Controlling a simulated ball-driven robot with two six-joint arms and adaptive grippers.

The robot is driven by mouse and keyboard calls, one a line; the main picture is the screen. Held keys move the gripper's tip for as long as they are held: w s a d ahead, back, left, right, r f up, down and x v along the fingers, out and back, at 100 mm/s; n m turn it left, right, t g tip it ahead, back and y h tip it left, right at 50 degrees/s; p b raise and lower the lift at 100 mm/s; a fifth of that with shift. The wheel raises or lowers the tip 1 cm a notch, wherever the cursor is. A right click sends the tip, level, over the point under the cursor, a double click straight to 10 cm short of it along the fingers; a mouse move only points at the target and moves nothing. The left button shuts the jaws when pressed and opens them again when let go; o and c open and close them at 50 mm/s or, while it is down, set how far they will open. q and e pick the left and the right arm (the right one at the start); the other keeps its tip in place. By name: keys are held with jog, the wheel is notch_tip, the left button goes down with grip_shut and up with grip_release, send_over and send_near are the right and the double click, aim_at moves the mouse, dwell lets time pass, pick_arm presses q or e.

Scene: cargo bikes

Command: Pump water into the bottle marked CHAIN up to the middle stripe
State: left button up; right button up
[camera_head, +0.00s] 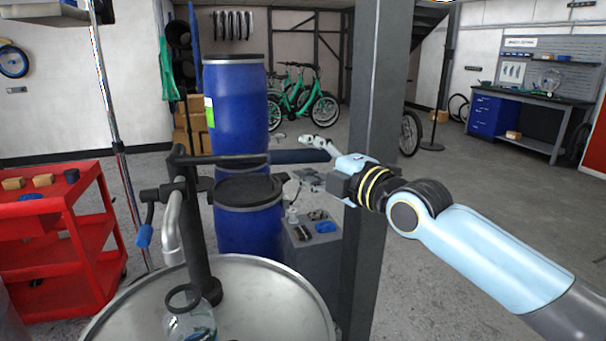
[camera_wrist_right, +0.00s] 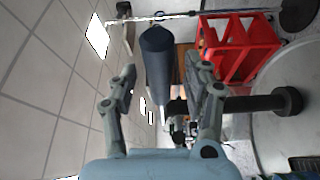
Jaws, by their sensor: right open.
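A hand pump (camera_head: 196,235) stands on a metal drum lid (camera_head: 270,295), with its bent spout (camera_head: 171,225) pointing down. A clear bottle (camera_head: 190,327) with a dark ring at its top is below the spout; no CHAIN mark, stripe or water level can be read. The pump's lever extends level to the right and ends in a dark blue grip (camera_head: 295,157). My right gripper (camera_head: 318,146) is open at this grip. In the right wrist view the grip (camera_wrist_right: 157,60) lies between the spread fingers, with gaps visible. My left gripper is out of view.
Blue barrels (camera_head: 236,115) stand behind the pump. A grey post (camera_head: 374,90) rises close behind my right wrist. A grey box with small items (camera_head: 312,255) is beside the lower barrel. A red cart (camera_head: 60,240) is at left. The floor at right is open.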

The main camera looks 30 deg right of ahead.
jog(key=shift+w+a, duration=0.15)
jog(key=shift+w, duration=0.9)
grip_shut()
